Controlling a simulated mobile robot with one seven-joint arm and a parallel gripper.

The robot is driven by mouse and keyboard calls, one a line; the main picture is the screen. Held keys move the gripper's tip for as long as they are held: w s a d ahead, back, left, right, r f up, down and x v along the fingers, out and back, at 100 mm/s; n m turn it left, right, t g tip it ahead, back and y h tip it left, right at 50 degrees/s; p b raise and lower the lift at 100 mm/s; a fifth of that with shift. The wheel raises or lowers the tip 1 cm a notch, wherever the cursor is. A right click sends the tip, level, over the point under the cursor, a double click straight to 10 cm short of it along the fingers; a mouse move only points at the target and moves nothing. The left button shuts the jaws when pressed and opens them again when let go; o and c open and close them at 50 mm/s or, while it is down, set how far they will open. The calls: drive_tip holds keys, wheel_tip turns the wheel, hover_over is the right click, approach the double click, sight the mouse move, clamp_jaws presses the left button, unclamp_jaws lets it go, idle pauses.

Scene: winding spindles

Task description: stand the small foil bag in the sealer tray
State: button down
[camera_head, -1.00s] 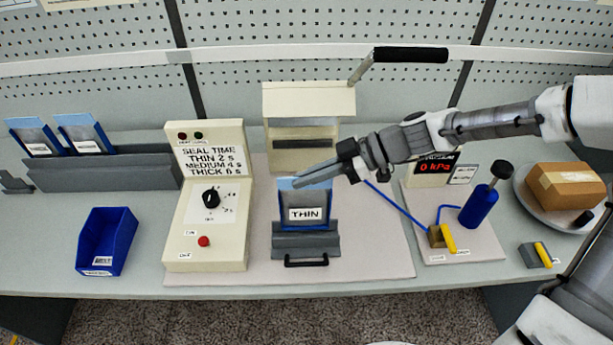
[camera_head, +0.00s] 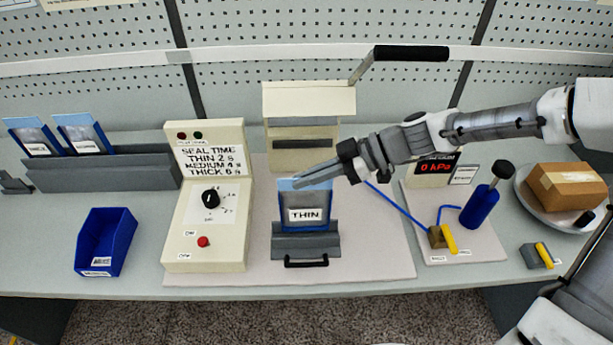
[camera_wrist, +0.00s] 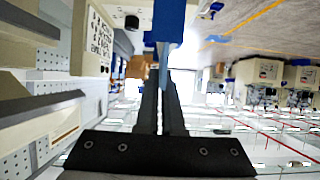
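The small foil bag (camera_head: 304,200), grey with blue edges and a THIN label, stands upright in the grey sealer tray (camera_head: 290,244), in front of the sealer. My gripper (camera_head: 298,182) reaches in from the right, its fingertips at the bag's top edge. In the wrist view the fingers of my gripper (camera_wrist: 163,75) lie close together on a thin strip, with the bag's blue edge (camera_wrist: 170,20) beyond them. They look shut on the bag. The bag's bottom is hidden inside the tray.
The cream control box (camera_head: 181,245) stands just left of the tray; the sealer (camera_head: 305,101) with its raised black handle is behind. Two bags stand in a grey rack (camera_head: 110,174) at far left, near a blue bin (camera_head: 102,250). A pump (camera_head: 479,207) and boxed plate are right.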

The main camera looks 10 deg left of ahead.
sight(307, 196)
drive_tip(key=shift+f+b, duration=2.25)
drive_tip(key=shift+f, duration=0.45)
drive_tip(key=c, duration=1)
unclamp_jaws()
drive_tip(key=v, duration=1.7)
drive_tip(key=shift+w+d+p, duration=0.1)
drive_tip(key=shift+d+p, duration=0.15)
drive_tip(key=shift+p, duration=0.05)
